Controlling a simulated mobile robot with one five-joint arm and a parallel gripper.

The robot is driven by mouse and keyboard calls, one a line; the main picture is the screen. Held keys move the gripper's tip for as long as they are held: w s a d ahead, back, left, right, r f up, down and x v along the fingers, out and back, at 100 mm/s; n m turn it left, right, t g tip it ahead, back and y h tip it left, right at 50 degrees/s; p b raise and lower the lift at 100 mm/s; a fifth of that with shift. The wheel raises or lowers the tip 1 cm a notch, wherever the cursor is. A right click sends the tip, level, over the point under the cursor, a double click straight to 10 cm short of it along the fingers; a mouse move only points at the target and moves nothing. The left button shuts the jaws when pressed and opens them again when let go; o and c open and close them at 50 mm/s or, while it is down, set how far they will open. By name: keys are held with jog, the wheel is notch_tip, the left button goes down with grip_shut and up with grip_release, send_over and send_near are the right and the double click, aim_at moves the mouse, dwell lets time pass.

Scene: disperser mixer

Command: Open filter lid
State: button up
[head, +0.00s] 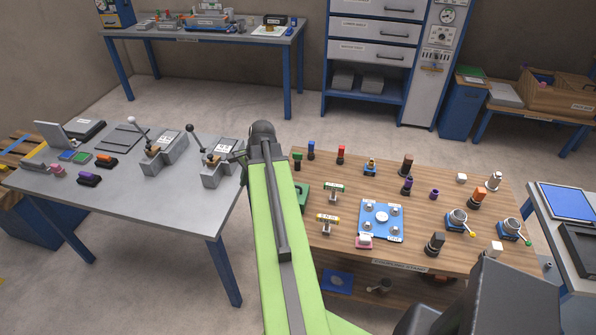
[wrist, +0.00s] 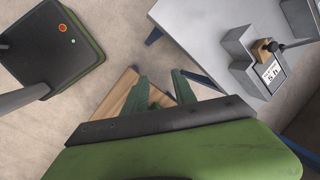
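No part is clearly recognisable as the filter lid. Two round metal units with small handles stand on the right of the wooden bench (head: 345,262) in the head view: one with a yellow-tipped handle (head: 457,220) and one with a green-tipped handle (head: 514,230). I cannot tell if either is the filter. My gripper (wrist: 160,90) shows in the wrist view with its two green fingers apart and nothing between them. It points down near the gap between the wooden bench and the grey table. In the head view my arm hides most of it.
The grey table (head: 175,215) on the left carries two lever devices, the left one (head: 163,152) and the right one (head: 220,168). A blue plate (head: 381,222) and several coloured bottles and knobs stand on the wooden bench. Open floor lies behind both.

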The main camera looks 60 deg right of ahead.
jog(key=s+d+r+m+t+h+p, duration=0.1)
jog(key=s+d+r+m, duration=0.15)
jog(key=s+d, duration=0.3)
jog(key=s+d+r+m+p, duration=0.1)
jog(key=s+d+r+m, duration=0.1)
jog(key=s+d+m, duration=0.3)
jog(key=m+p, duration=0.1)
jog(key=m, duration=0.2)
send_near(298, 187)
jog(key=shift+t+h, duration=0.3)
jog(key=shift+t, duration=0.1)
jog(key=b+x, duration=0.4)
jog(key=b, duration=0.3)
jog(key=b+x, duration=0.4)
jog(key=b, duration=0.4)
jog(key=shift+w+a+b, duration=0.1)
jog(key=shift+a+b, duration=0.15)
jog(key=shift+b, duration=0.05)
jog(key=shift+r, duration=0.1)
grip_shut()
